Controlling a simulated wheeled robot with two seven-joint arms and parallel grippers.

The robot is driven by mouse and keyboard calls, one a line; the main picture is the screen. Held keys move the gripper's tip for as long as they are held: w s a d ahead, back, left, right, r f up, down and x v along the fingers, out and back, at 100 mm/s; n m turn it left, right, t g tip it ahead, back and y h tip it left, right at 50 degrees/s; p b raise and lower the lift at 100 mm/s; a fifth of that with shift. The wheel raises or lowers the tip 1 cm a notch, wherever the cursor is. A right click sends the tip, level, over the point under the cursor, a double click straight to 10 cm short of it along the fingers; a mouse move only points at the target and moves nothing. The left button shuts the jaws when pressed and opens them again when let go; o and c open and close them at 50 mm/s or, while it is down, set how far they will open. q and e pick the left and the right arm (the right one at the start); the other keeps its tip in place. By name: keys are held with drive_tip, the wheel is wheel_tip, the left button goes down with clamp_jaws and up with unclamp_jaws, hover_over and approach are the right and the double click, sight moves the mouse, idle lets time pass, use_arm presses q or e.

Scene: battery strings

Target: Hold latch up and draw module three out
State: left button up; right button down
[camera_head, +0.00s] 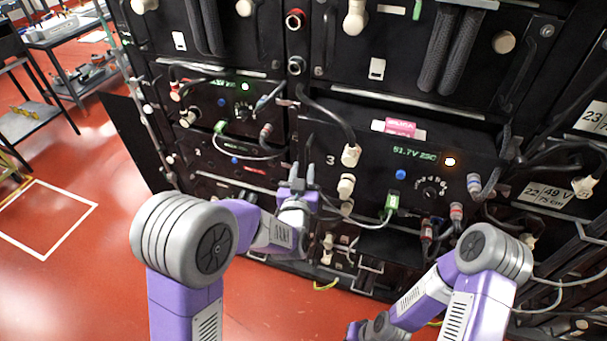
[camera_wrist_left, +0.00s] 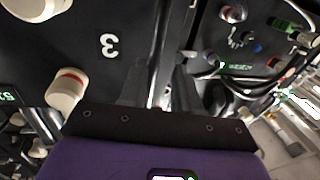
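Module three (camera_head: 375,165) is a black front panel marked 3, with a green 51.7V display, a blue button, a lit amber lamp and a dial. It sits in the rack; its 3 also shows in the left wrist view (camera_wrist_left: 108,45). My left gripper (camera_head: 303,172) is at the panel's left edge with its fingers pointing up, apart. In the left wrist view its dark fingers (camera_wrist_left: 160,88) stand either side of a bright metal strip (camera_wrist_left: 158,65) beside the module. I cannot tell if this strip is the latch, or whether the fingers touch it. My right gripper is out of view.
Module two (camera_head: 225,165) is to the left. Black cables and a grey cable with a green plug (camera_head: 392,202) hang across the fronts. Open red floor (camera_head: 80,270) lies left, with a shelf (camera_head: 30,115) beyond.

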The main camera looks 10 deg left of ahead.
use_arm(q)
drive_tip(key=shift+s+d, duration=0.15)
drive_tip(key=shift+s, duration=0.05)
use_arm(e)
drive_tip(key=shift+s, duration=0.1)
use_arm(q)
drive_tip(key=s, duration=0.7)
drive_tip(key=shift+s, duration=0.2)
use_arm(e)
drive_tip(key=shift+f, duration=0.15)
